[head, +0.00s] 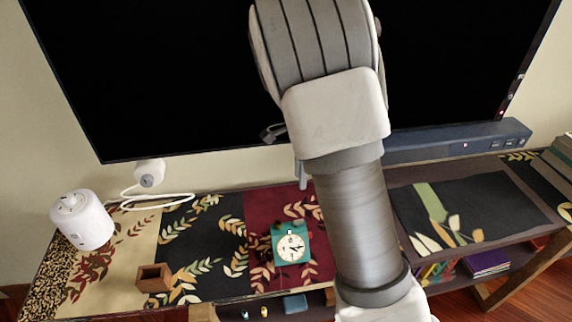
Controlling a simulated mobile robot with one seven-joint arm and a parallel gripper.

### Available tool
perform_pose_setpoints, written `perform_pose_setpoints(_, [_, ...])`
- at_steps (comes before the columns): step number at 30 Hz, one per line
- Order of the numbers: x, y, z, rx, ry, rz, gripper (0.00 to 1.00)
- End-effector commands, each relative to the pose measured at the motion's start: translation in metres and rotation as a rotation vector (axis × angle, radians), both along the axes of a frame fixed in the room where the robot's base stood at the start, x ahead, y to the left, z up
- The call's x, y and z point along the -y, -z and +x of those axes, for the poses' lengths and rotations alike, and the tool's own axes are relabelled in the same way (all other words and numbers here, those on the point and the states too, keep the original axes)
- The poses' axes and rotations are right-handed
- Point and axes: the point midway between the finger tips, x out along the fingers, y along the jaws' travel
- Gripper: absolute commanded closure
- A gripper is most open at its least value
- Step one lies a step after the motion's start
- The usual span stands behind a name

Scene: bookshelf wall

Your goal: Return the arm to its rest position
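My arm (350,200) rises through the middle of the head view, from the bottom edge to the top. It is in front of the television and the console. A small dark piece beside its left edge, in front of the screen, may be part of my gripper. The rest of that end is hidden behind the arm. I cannot see fingertips, whether they are open, or whether anything is held.
A large black television (160,80) stands behind the arm, with a soundbar (460,141) at right. On the console are a white cylinder (82,222), a brown box (153,278) and a teal clock (290,245). A dark leaf-patterned panel (470,212) lies clear at right.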

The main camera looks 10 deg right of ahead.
Motion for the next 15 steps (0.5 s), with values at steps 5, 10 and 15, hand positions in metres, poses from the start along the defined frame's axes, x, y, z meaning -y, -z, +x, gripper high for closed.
perform_pose_setpoints(5, [0.000,-0.002,-0.001,0.002,-0.007,0.003,0.60])
perform_pose_setpoints(10, [-0.001,-0.023,-0.012,0.027,-0.082,0.033,0.60])
perform_pose_setpoints(15, [-0.003,-0.058,-0.035,0.081,-0.242,0.074,0.60])
